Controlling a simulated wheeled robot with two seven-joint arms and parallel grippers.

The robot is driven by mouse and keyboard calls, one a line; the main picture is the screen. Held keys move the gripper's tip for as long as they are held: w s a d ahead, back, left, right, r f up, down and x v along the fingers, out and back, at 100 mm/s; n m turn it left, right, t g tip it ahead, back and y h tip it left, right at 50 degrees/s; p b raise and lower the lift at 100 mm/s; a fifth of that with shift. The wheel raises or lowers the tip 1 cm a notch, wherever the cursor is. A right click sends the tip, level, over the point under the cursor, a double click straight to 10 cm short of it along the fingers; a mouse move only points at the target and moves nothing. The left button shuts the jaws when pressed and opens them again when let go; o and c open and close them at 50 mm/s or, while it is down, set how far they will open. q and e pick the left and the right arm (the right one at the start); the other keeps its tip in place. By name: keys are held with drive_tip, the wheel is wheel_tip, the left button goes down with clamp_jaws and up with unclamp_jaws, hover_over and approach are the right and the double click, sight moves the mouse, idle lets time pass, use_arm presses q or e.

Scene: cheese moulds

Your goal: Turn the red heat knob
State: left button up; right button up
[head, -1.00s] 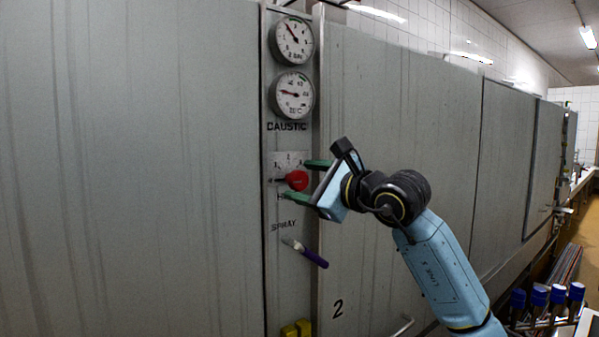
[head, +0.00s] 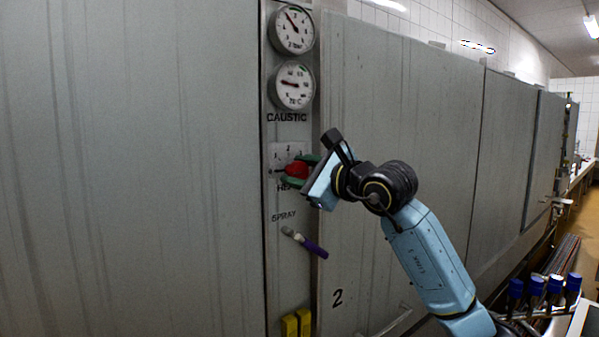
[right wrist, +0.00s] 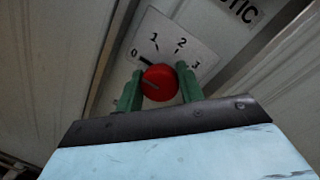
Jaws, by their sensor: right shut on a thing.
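The red heat knob (head: 296,170) sits on the narrow panel, below the word CAUSTIC. In the right wrist view the knob (right wrist: 159,82) is in front of a white dial plate (right wrist: 172,42) marked 0, 1, 2 and 3. Its dark pointer is toward the 0. My right gripper (head: 297,172) has its green fingers on either side of the knob and is shut on it. The fingers also show in the right wrist view (right wrist: 158,88). My left gripper is not in view.
Two round gauges (head: 291,32) (head: 293,85) are above the knob. Flat grey cabinet doors (head: 150,170) lie on both sides.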

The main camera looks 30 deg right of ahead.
drive_tip(key=shift+f+m, duration=0.1)
drive_tip(key=shift+m, duration=0.2)
drive_tip(key=m+b, duration=0.2)
drive_tip(key=shift+f+m, duration=0.1)
drive_tip(key=shift+m, duration=0.2)
drive_tip(key=m+b, duration=0.1)
drive_tip(key=m, duration=0.2)
drive_tip(key=shift+t, duration=0.4)
drive_tip(key=m+b, duration=0.1)
drive_tip(key=m, duration=0.2)
drive_tip(key=shift+m+t, duration=0.3)
drive_tip(key=shift+m, duration=0.1)
drive_tip(key=m+h, duration=0.1)
drive_tip(key=m, duration=0.2)
drive_tip(key=shift+b, duration=0.35)
drive_tip(key=m, duration=0.3)
drive_tip(key=m+h+p, duration=0.1)
drive_tip(key=m, duration=0.2)
drive_tip(key=shift+d+m+h+p, duration=0.1)
drive_tip(key=shift+m+h+p, duration=0.6)
drive_tip(key=shift+m+p, duration=1.75)
drive_tip(key=shift+m+b, duration=0.6)
drive_tip(key=shift+m, duration=0.15)
